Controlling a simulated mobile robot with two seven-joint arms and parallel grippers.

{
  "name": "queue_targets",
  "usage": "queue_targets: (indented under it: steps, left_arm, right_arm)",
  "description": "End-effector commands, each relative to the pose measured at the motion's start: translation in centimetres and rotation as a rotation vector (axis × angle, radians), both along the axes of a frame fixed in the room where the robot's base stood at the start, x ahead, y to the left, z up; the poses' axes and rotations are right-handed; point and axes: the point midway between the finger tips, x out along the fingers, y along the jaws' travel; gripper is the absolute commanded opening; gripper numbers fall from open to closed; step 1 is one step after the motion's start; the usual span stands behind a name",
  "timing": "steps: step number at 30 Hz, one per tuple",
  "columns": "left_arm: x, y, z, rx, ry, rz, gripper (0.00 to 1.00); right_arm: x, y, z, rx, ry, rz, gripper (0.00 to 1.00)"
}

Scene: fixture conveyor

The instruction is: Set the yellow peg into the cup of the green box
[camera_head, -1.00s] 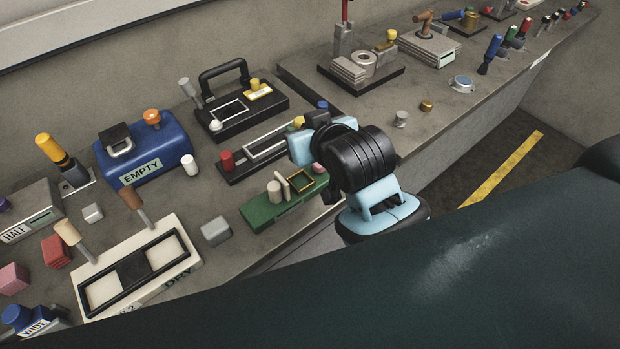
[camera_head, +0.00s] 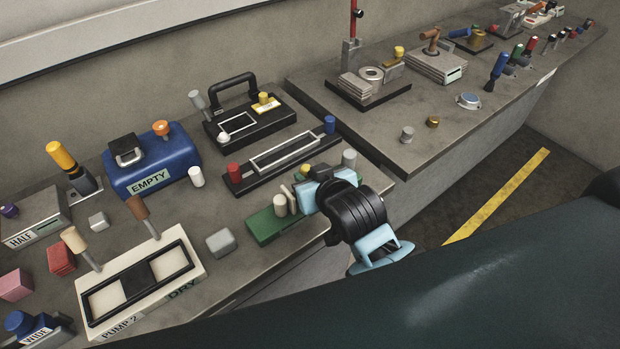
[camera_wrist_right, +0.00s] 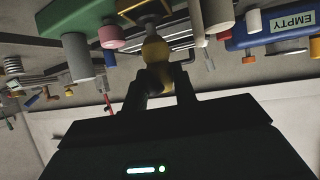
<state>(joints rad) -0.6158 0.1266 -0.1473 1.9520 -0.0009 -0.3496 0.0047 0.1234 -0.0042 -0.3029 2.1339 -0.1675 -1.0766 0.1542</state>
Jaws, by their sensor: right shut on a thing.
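The green box (camera_head: 264,226) sits near the table's front edge, with pale pegs on its top; its right part is hidden by my right gripper. The yellow peg (camera_head: 305,169) shows only as a small yellow top beside the gripper in the head view. My right gripper (camera_head: 308,187) is over the right end of the box. In the wrist view, its dark fingers (camera_wrist_right: 163,88) are shut on the yellow peg (camera_wrist_right: 155,50). The peg's far end meets or overlaps a grey-brown round part; I cannot tell if it is inside the cup. The green box also shows there (camera_wrist_right: 72,16).
A black tray with a red peg (camera_head: 234,173) lies just behind the box. A blue EMPTY box (camera_head: 150,168), a grey block (camera_head: 221,242) and a PUMP 2 panel (camera_head: 200,262) stand to the left. A second table (camera_head: 440,120) lies to the right.

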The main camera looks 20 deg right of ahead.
Motion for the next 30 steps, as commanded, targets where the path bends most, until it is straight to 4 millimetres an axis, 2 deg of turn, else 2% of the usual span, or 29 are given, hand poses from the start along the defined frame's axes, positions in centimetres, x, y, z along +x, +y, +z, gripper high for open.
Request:
queue_targets:
  steps: [4,16,17,21,22,30]
  left_arm:
    - [0.2,0.0,0.2,0.0,-0.006,0.0,0.36]
    - [0.1,0.0,0.1,0.001,-0.003,0.0,0.36]
    - [0.1,0.0,0.1,0.0,-0.003,-0.001,0.36]
    - [0.1,0.0,0.1,0.0,-0.003,-0.001,0.36]
    - [0.1,0.0,0.1,0.0,-0.003,-0.001,0.36]
    - [0.1,0.0,0.1,0.002,-0.003,-0.001,0.36]
  right_arm:
    - [0.0,0.0,-1.0,0.0,-0.003,0.0,0.0]
    - [0.0,0.0,-1.4,0.001,-0.003,0.0,0.0]
    - [0.0,0.0,-1.5,0.001,-0.003,0.0,0.29]
    - [0.0,0.0,-1.4,0.001,-0.003,0.0,0.47]
    - [0.0,0.0,-1.4,0.001,-0.003,0.0,0.49]
    - [0.0,0.0,-1.3,0.001,-0.004,0.0,0.49]
